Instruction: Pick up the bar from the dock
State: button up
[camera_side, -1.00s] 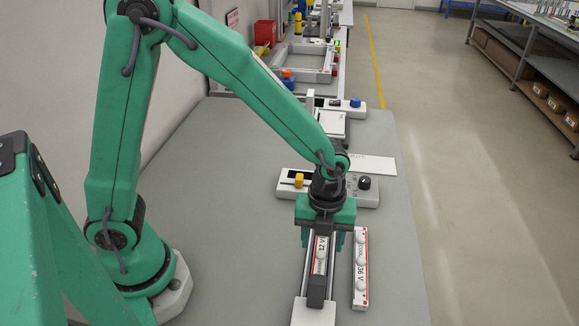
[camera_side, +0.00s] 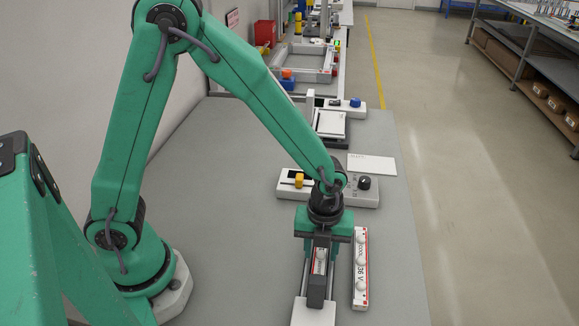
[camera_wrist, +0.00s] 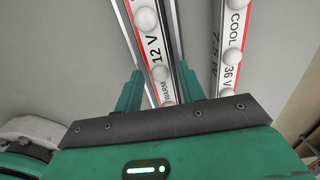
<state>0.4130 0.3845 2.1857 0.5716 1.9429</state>
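The 12 V bar (camera_wrist: 158,55) is white with a red edge, round white knobs and the word WARM. It lies in the dock (camera_side: 313,315), between two metal rails. In the side view a dark block covers part of it. My gripper (camera_side: 322,246) is over the bar's far part. In the wrist view the green fingers of my gripper (camera_wrist: 160,88) stand on either side of the bar's near end, apparently spread. Whether either finger touches the bar is hard to tell.
A second bar (camera_side: 360,268), marked 36 V and COOL, lies just right of the dock. A white control box (camera_side: 340,195) with yellow and black knobs stands behind my gripper. A white card (camera_side: 372,166) lies beyond it. The grey table left of the dock is clear.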

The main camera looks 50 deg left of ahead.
aim_at(321, 252)
jog(key=c, duration=0.7)
jog(key=shift+r, duration=0.2)
notch_tip(321, 252, up, 18)
jog(key=shift+f, duration=0.15)
jog(key=shift+w+a, duration=0.1)
dwell(0.7)
